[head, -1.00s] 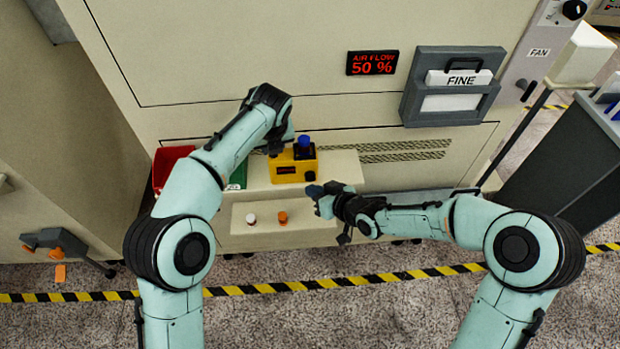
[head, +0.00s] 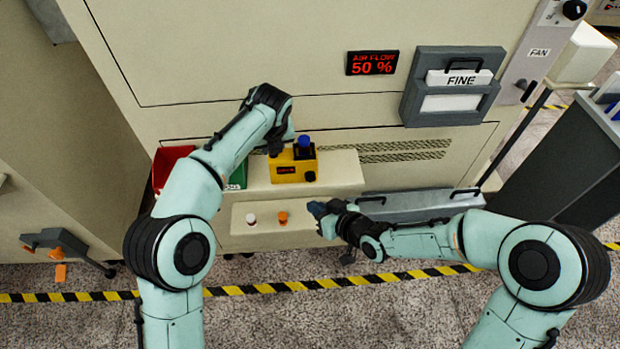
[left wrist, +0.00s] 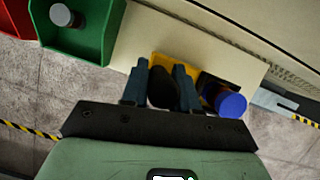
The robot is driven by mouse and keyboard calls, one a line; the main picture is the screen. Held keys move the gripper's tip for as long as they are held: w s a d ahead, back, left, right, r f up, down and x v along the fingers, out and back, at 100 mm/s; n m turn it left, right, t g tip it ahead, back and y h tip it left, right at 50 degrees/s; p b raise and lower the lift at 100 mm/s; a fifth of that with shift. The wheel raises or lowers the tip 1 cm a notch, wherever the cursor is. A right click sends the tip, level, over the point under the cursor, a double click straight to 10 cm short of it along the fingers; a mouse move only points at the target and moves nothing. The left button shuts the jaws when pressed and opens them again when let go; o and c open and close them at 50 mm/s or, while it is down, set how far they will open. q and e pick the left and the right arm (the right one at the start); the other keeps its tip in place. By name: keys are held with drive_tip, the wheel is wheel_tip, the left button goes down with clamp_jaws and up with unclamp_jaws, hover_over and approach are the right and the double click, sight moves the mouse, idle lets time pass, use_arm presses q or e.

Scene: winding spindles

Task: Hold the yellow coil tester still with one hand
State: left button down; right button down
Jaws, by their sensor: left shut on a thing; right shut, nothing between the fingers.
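The yellow coil tester (head: 292,168) stands on the cream shelf of the machine, with a small dark display with red marks on its front. A blue-topped part (head: 304,142) sits upright on its dark right side. The tester also shows in the left wrist view (left wrist: 172,62), partly hidden by my fingers. My left gripper (left wrist: 160,82) is shut on the tester from its left side; in the head view my arm hides the fingers. My right gripper (head: 316,208) is shut and empty, in front of the lower ledge, apart from the tester.
A red bin (head: 165,165) and a green bin (left wrist: 92,38) stand left of the tester; the green one holds a grey-topped piece. On the lower ledge stand a white piece (head: 251,219) and an orange piece (head: 283,217). A grey drawer (head: 420,205) is at the right.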

idle(0.4)
use_arm(q)
drive_tip(key=c, duration=0.8)
unclamp_jaws()
drive_tip(key=shift+r, duration=0.1)
